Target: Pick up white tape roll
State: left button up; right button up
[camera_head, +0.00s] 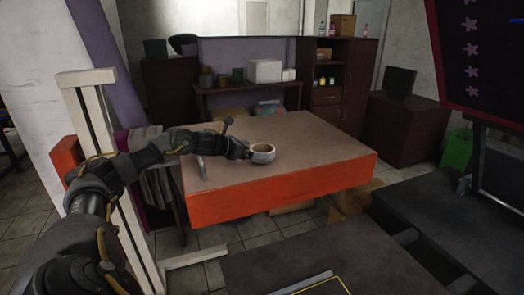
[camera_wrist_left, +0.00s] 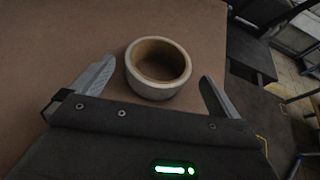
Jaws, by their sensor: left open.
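My left gripper (camera_head: 243,150) is open and low beside the roll's left side; in the left wrist view the gripper (camera_wrist_left: 157,88) shows a gap between each finger and the roll. I cannot tell whether it touches the roll. My right gripper is not in view.
A thin upright metal piece (camera_head: 202,168) stands on the tabletop left of the roll. The tabletop right of the roll is clear. A dark bench (camera_head: 455,215) stands at the right. Shelves with a white box (camera_head: 264,71) stand behind the table.

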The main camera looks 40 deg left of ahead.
aim_at(259, 149)
pick_arm(q)
jog(key=p+x, duration=0.1)
jog(key=x, duration=0.2)
jog(key=shift+w, duration=0.4)
jog(key=shift+s, duration=0.1)
jog(key=c, duration=0.9)
